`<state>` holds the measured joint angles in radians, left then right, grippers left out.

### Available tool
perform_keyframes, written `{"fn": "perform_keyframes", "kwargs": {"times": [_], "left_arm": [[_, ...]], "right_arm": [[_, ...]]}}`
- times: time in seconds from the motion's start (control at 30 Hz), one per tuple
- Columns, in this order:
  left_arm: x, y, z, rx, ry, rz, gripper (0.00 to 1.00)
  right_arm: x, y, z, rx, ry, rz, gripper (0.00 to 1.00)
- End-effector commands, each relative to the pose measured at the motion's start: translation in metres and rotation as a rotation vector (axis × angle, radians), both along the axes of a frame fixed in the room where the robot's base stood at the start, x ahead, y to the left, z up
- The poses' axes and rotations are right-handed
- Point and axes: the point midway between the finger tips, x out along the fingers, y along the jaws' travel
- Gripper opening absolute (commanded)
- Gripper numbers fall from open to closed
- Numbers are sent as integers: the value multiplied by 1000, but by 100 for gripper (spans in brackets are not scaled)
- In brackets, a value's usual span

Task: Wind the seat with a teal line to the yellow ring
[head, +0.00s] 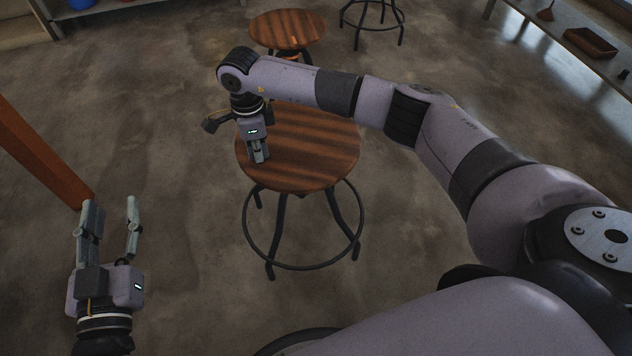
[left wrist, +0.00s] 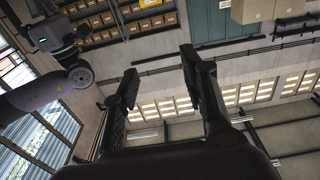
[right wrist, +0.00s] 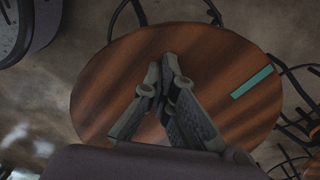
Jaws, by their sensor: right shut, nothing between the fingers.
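A stool with a round striped wooden seat (head: 315,150) and dark legs stands in the middle of the head view. In the right wrist view a teal line (right wrist: 252,82) marks this seat (right wrist: 110,85) near its right edge. The teal line does not show in the head view. My right gripper (head: 258,155) points down over the seat's left part, shut and empty; I cannot tell whether its tips touch the wood. My left gripper (head: 110,203) is open and empty, left of the stool and apart from it. I see no yellow ring.
Another wooden stool (head: 287,24) stands just behind, with an orange part (head: 291,57) under its seat. A third stool (head: 372,20) is farther back. An orange-brown beam (head: 35,150) is at the left. A bench (head: 560,30) with a tray (head: 590,42) is upper right. Floor around the near stool is clear.

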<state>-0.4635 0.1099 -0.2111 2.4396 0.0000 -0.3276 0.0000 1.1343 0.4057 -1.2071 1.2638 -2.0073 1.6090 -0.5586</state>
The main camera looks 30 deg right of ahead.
Motion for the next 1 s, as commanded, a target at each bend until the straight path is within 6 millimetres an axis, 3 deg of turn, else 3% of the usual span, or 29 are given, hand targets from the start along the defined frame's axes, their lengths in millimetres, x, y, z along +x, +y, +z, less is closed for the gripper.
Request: {"fn": "perform_keyframes", "kwargs": {"times": [0.03, 0.2, 0.57, 1.0], "left_arm": [[0, 0, -1, 0, 1, 0, 40], [0, 1, -5, 6, 25, 2, 40], [-7, 9, -46, 63, 247, 16, 40], [-30, 21, -92, 127, 514, 33, 40]], "right_arm": [[-3, -4, -8, -11, 12, -3, 0], [-3, -4, -5, -11, 12, -2, 0], [-3, -2, 12, -5, 8, 0, 0], [-2, 0, 31, -2, 5, 1, 0]]}}
